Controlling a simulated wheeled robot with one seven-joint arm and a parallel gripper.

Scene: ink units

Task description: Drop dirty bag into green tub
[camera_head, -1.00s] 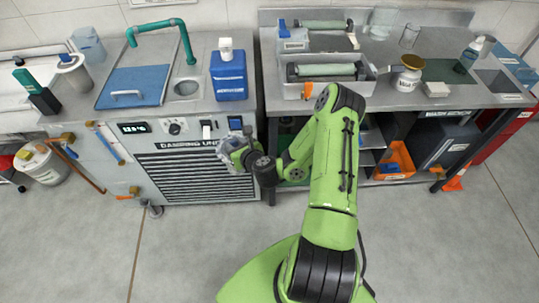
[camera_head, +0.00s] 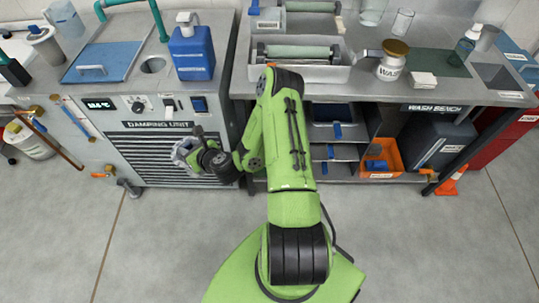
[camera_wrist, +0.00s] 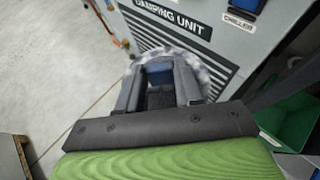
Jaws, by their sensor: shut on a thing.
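A pale, grey-mottled bag (camera_head: 183,151) is in my gripper (camera_head: 190,146), in front of the damping unit's grille. In the wrist view my gripper (camera_wrist: 158,82) is shut on the bag (camera_wrist: 212,76), whose mottled edge shows beyond and beside the fingers. A blue patch shows between the fingers; I cannot tell what it is. The green tub (camera_wrist: 290,121) stands low at the right of the wrist view, to the right of my gripper and apart from it. In the head view I cannot make out the tub; my arm covers part of the space under the bench.
The damping unit (camera_head: 135,125) is at the left, and the wash bench (camera_head: 430,85) with open shelves at the right. An orange bin (camera_head: 397,157) sits under the bench and an orange cone (camera_head: 449,186) by its leg. The floor (camera_head: 420,245) in front is clear.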

